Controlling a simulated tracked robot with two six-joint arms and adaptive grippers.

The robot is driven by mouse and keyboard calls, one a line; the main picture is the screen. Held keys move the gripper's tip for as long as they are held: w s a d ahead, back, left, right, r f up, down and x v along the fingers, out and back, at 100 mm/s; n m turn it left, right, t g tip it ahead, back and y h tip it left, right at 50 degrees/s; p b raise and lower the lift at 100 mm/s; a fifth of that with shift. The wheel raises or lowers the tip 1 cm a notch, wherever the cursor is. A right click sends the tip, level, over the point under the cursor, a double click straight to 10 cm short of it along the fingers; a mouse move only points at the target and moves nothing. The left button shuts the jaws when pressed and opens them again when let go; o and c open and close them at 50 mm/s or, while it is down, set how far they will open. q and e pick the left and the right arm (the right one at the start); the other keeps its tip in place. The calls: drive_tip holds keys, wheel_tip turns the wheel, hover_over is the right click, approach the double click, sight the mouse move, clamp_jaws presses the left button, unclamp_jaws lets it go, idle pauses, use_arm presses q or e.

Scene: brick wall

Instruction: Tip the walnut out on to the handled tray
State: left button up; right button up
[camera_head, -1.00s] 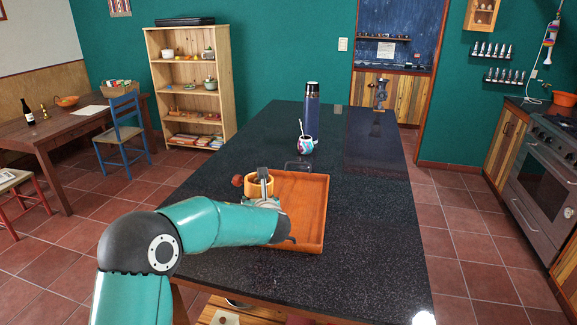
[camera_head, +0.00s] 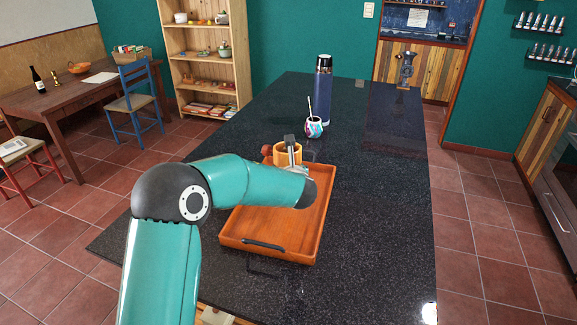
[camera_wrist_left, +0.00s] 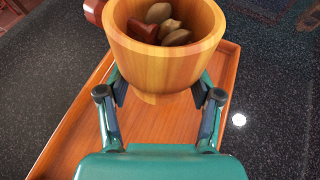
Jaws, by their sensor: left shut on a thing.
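My left gripper (camera_wrist_left: 158,95) is shut on a light wooden cup (camera_wrist_left: 165,50), its fingers on either side of it. The cup looks upright. Inside it lie several brown nuts (camera_wrist_left: 172,25) and a dark red-brown piece (camera_wrist_left: 142,30); I cannot tell for sure which is the walnut. In the head view the cup (camera_head: 286,155) is at the back left of the orange-brown handled tray (camera_head: 285,225), whose near dark handle (camera_head: 262,244) shows. My left arm hides part of the tray. The visible tray floor is bare. My right gripper is not in view.
A red-brown round thing (camera_head: 266,150) is just left of the cup. A patterned gourd cup with a straw (camera_head: 314,127) and a dark blue flask (camera_head: 323,92) stand behind the tray. The black countertop (camera_head: 375,220) is clear to the right.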

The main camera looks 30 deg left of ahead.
use_arm(q)
drive_tip(key=shift+s+d+f+n+h, duration=0.15)
drive_tip(key=shift+f+n+h, duration=0.15)
drive_tip(key=shift+n+h, duration=0.35)
drive_tip(key=shift+w+d+f+n+h, duration=0.25)
drive_tip(key=shift+d+f+n+h, duration=0.45)
drive_tip(key=shift+f+n+h, duration=0.4)
drive_tip(key=n+h+b, duration=0.1)
drive_tip(key=h+b, duration=0.1)
drive_tip(key=d+n+t+h+b, duration=0.1)
drive_tip(key=n+h, duration=0.1)
drive_tip(key=d+f+n+h+b, duration=0.1)
drive_tip(key=h+b, duration=0.1)
drive_tip(key=shift+w+f+t+b, duration=0.1)
drive_tip(key=shift+w+t+b, duration=0.2)
drive_tip(key=shift+t, duration=0.1)
drive_tip(key=shift+s+n+h+b, duration=0.1)
drive_tip(key=shift+n+h+b, duration=0.25)
drive_tip(key=shift+n+h, duration=0.1)
drive_tip(key=n+t+h+b, duration=0.1)
drive_tip(key=n, duration=0.1)
drive_tip(key=a+r+n+t+h+b, duration=0.1)
drive_tip(key=n+t+h, duration=0.1)
drive_tip(key=n+t+h+b, duration=0.1)
drive_tip(key=n, duration=0.1)
drive_tip(key=shift+s+a+r+h, duration=0.15)
drive_tip(key=shift+a+r+h, duration=0.1)
drive_tip(key=shift+h, duration=0.05)
